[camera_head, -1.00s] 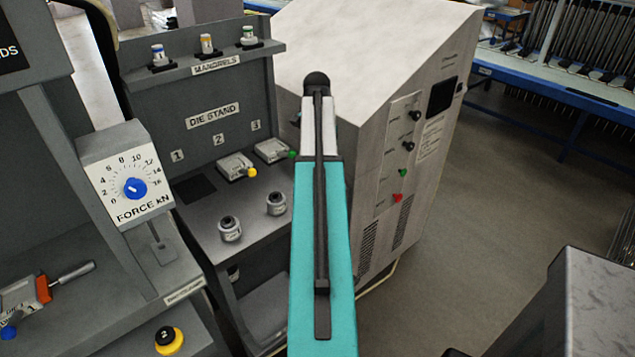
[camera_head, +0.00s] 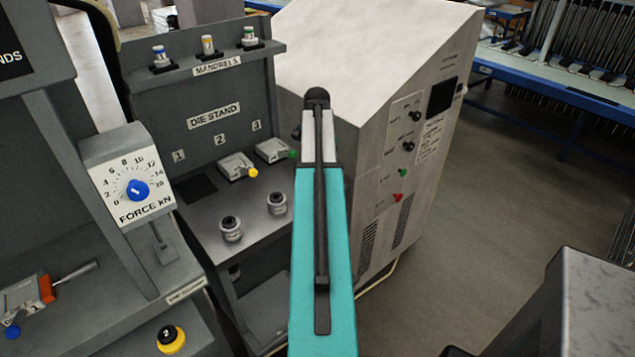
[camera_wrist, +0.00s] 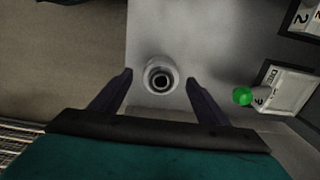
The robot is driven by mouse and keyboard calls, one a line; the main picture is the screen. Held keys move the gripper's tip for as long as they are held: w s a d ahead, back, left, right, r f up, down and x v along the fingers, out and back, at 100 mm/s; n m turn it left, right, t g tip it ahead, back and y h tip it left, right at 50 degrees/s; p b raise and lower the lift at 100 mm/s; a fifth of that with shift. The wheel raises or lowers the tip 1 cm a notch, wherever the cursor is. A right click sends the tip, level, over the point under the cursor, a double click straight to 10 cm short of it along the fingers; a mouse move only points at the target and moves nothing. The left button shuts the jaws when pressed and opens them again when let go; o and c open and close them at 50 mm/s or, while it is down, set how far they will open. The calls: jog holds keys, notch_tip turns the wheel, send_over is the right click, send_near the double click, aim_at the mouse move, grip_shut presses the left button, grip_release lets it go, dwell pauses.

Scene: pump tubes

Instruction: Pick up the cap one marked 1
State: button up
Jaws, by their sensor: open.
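In the wrist view, a round grey-white piece with a dark ringed centre (camera_wrist: 161,76) stands on the grey shelf. My gripper (camera_wrist: 159,79) is open, its fingertips on either side of it, with nothing held. Whether they are level with it in height I cannot tell. In the head view, two grey pieces with black tops stand on the shelf, one on the left (camera_head: 231,230) and one on the right (camera_head: 277,204). No readable 1 shows on any of them, so I cannot tell which is cap one. My arm hides the gripper in the head view.
Behind these pieces are a die with a yellow knob (camera_head: 238,166) and one with a green knob (camera_head: 273,151). The green knob (camera_wrist: 242,96) is right of my gripper in the wrist view. A large grey cabinet (camera_head: 370,150) stands right of the stand. Mandrels line the upper ledge.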

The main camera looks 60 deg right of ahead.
jog(key=shift+f+p, duration=0.4)
jog(key=shift+f, duration=1.25)
jog(key=c, duration=1.4)
jog(key=shift+r, duration=0.2)
jog(key=shift+w+r+b, duration=0.1)
jog(key=shift+r+b, duration=0.55)
jog(key=shift+r, duration=0.7)
jog(key=shift+s+a+r, duration=0.1)
jog(key=shift+s+r, duration=0.1)
jog(key=shift+s, duration=0.05)
jog(key=s+a+b, duration=0.1)
jog(key=s+a, duration=0.2)
jog(key=s, duration=0.1)
jog(key=s+a+r+b, duration=0.1)
jog(key=s+a, duration=0.2)
jog(key=s, duration=0.1)
jog(key=s+a+b, duration=0.1)
jog(key=s+a, duration=0.2)
jog(key=s, duration=0.1)
jog(key=shift+s+r, duration=0.25)
jog(key=shift+s, duration=0.1)
